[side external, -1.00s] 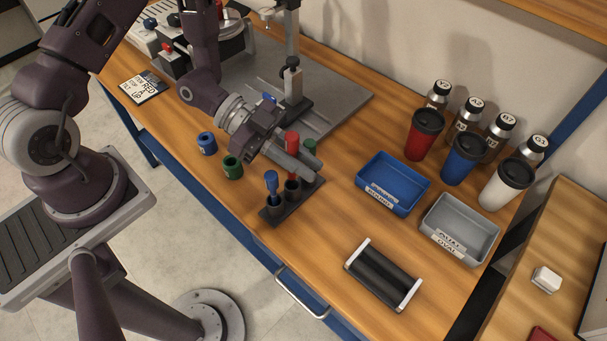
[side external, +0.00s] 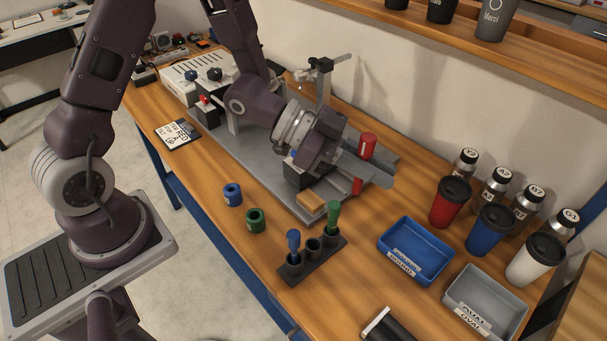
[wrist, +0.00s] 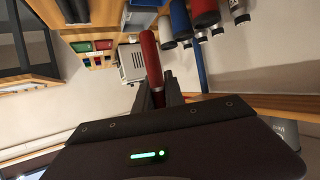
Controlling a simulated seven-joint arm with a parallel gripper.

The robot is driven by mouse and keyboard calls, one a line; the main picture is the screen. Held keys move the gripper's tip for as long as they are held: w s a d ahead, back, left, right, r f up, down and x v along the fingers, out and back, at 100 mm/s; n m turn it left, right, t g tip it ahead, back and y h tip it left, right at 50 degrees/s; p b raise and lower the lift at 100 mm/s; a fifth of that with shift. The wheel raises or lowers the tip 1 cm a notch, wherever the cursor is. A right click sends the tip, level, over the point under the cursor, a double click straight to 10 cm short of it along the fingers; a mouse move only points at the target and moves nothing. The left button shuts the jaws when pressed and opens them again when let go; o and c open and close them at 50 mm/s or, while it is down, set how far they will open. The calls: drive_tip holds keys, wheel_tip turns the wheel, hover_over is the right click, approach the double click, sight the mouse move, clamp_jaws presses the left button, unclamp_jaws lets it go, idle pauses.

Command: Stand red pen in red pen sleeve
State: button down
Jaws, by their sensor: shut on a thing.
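My gripper (side external: 362,168) is shut on the red pen (side external: 367,146) above the right part of the grey base plate. Red shows above and below the fingers, and the pen is near upright. In the wrist view the red pen (wrist: 151,60) sits between the fingers (wrist: 160,98), with a silver band near them. The black pen rack (side external: 312,262) holds a blue pen (side external: 293,241) and a green pen (side external: 333,216); its middle hole is empty. A blue sleeve (side external: 232,194) and a green sleeve (side external: 255,220) stand on the table. I cannot make out a red sleeve.
The grey base plate (side external: 245,160) carries a metal stand (side external: 323,85). A tan block (side external: 312,205) lies at its front corner. Blue (side external: 415,250) and grey (side external: 485,302) trays, lidded cups and bottles stand to the right.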

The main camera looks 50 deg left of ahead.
drive_tip(key=w+a+r+n+t+y, duration=0.25)
drive_tip(key=w+a+n+y, duration=0.2)
drive_tip(key=a, duration=0.75)
drive_tip(key=w+a+r+n+t+y, duration=0.2)
drive_tip(key=w+a+r+n+y, duration=0.3)
drive_tip(key=a, duration=0.6)
drive_tip(key=w+a+r+n+t+y, duration=0.1)
drive_tip(key=w+a+n+t+y, duration=0.4)
drive_tip(key=a, duration=0.7)
drive_tip(key=s+a+r+g+y, duration=0.1)
drive_tip(key=a+g, duration=0.2)
drive_tip(key=a, duration=1.4)
drive_tip(key=shift+n, duration=0.35)
wheel_tip(320, 180, down, 10)
drive_tip(key=shift+s+r, duration=0.1)
drive_tip(key=shift+s, duration=0.05)
